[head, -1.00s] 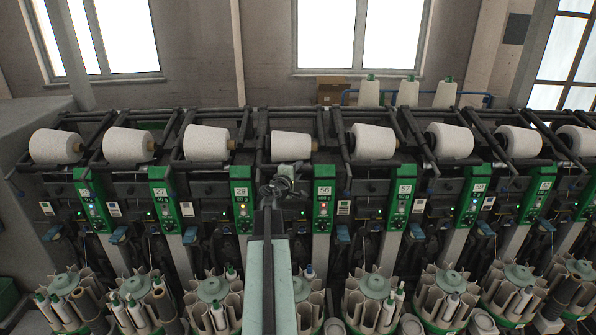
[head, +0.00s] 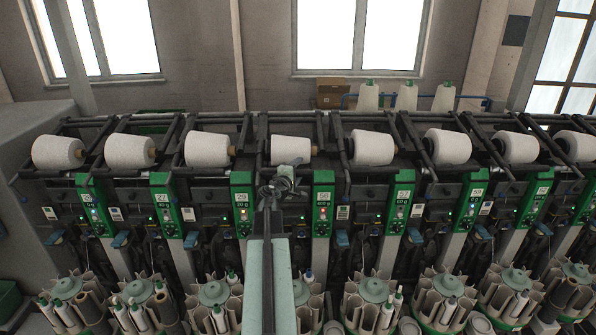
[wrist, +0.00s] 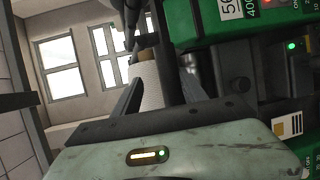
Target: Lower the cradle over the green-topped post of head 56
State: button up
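Head 56 is the green-topped post (head: 323,190) with the white number plate, just right of my arm in the head view. In the wrist view, the green panel (wrist: 265,20) with a partly cut-off number plate is at the top right. A white cone (head: 291,150) sits in dark cradle arms above and left of that post; a white cone (wrist: 148,85) also shows in the wrist view. My gripper (head: 282,184) is below this cone and left of the post. Its dark fingers (wrist: 158,95) stand apart in the wrist view. I see no grip on the cradle.
Neighbouring heads with white cones (head: 373,147) and green posts (head: 242,200) stand close on both sides. Round bobbin magazines (head: 371,295) line the front below. Spare cones (head: 407,95) and a cardboard box (head: 332,93) are behind the machine.

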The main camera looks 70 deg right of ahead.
dwell(0.3)
jog(key=a, duration=0.7)
jog(key=shift+a+r+p, duration=0.4)
jog(key=shift+r, duration=0.05)
